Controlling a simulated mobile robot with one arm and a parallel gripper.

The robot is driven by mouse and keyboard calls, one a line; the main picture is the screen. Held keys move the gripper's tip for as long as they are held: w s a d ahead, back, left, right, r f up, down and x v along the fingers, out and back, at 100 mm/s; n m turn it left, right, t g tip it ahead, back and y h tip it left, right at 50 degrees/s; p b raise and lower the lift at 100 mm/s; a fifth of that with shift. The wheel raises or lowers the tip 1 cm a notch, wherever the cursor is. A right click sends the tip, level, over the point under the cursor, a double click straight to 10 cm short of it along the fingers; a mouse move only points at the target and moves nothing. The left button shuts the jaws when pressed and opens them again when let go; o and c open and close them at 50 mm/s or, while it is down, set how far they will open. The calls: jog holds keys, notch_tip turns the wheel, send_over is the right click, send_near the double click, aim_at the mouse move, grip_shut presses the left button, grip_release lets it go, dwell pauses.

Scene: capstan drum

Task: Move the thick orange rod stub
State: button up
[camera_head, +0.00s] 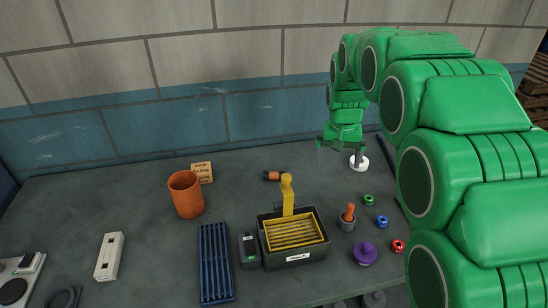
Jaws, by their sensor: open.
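A short, thick orange rod stub (349,211) stands up out of a small grey cup (346,224), right of the black box with the yellow rack. Its lower end is hidden in the cup. A second orange piece, with black ends (272,176), lies on the bench farther back. I cannot tell for sure which one is the named stub, though the upright one looks like a plain rod. My gripper (341,148) is open, above the back of the bench near the wall. It is behind both orange pieces, and I see nothing between its fingers.
A black box (297,257) with a yellow rack stands at centre. A white round base (359,164) with a dark post is near my gripper. A purple knob (366,252) and several coloured rings lie to the right. An orange cup (186,196) and blue grooved tray (215,262) are left.

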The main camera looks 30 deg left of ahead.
jog(key=w+a+f+n, duration=0.1)
jog(key=a+f, duration=0.3)
jog(key=a, duration=0.6)
jog(key=n+y, duration=0.1)
send_over(274, 173)
jog(key=shift+t, duration=0.3)
jog(key=f, duration=0.3)
jog(key=s+f, duration=0.1)
jog(key=f, duration=0.1)
jog(key=shift+d, duration=0.3)
jog(key=shift+f, duration=0.1)
jog(key=shift+w+a+f, duration=0.1)
jog(key=shift+w+f, duration=0.1)
jog(key=shift+f, duration=1.05)
jog(key=shift+w+a+f, duration=0.1)
jog(key=shift+w+f, duration=0.05)
jog(key=shift+f, duration=1.1)
jog(key=shift+w+a+f, duration=0.1)
jog(key=shift+w+f, duration=0.1)
jog(key=shift+f, duration=1.05)
jog(key=c, duration=1.3)
jog(key=shift+w+d, duration=7.05)
jog(key=shift+w, duration=0.05)
